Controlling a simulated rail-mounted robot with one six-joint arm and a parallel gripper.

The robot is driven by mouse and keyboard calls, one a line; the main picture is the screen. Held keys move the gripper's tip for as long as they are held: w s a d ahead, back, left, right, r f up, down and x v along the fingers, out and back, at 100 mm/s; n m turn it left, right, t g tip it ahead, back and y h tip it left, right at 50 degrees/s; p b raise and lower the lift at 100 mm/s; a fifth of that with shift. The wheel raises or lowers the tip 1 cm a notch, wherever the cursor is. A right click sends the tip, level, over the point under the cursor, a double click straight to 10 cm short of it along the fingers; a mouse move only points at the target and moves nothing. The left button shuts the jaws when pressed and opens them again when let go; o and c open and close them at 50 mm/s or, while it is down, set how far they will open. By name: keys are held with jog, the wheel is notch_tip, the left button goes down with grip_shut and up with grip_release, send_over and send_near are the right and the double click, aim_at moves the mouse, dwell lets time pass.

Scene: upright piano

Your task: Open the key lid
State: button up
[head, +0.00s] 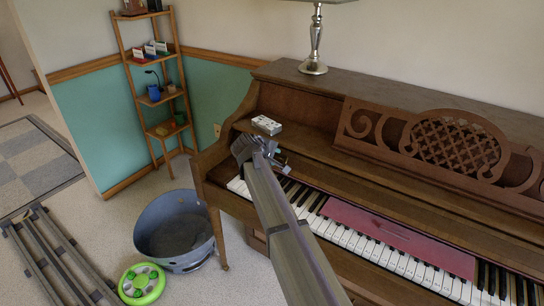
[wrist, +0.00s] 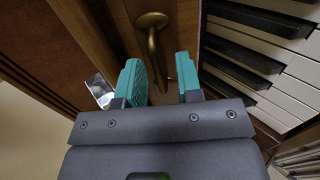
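The upright piano (head: 225,150) shows its white and black keys (head: 345,238), which also show at the right of the wrist view (wrist: 265,75). The key lid (head: 350,185) appears as the brown wooden panel behind the keys, below the carved music stand. A brass handle or knob (wrist: 152,22) on dark wood shows in the wrist view. My gripper (wrist: 160,78) is open, with its teal fingers on either side of the brass piece's lower end. I cannot tell if they touch it. In the head view my arm hides part of the keys and lid.
A pink-red strip (head: 400,236) lies over the keys. A small white box (head: 266,125) rests on the piano's left ledge. A silver lamp (head: 314,45) stands on top. A metal tub (head: 175,232), a green round object (head: 141,284) and a wooden shelf (head: 137,60) stand at left.

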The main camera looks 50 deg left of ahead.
jog(key=shift+r, duration=0.1)
jog(key=p+v, duration=0.7)
jog(key=v, duration=0.3)
jog(key=shift+s+r, duration=0.15)
jog(key=shift+s, duration=0.15)
jog(key=shift+d, duration=0.1)
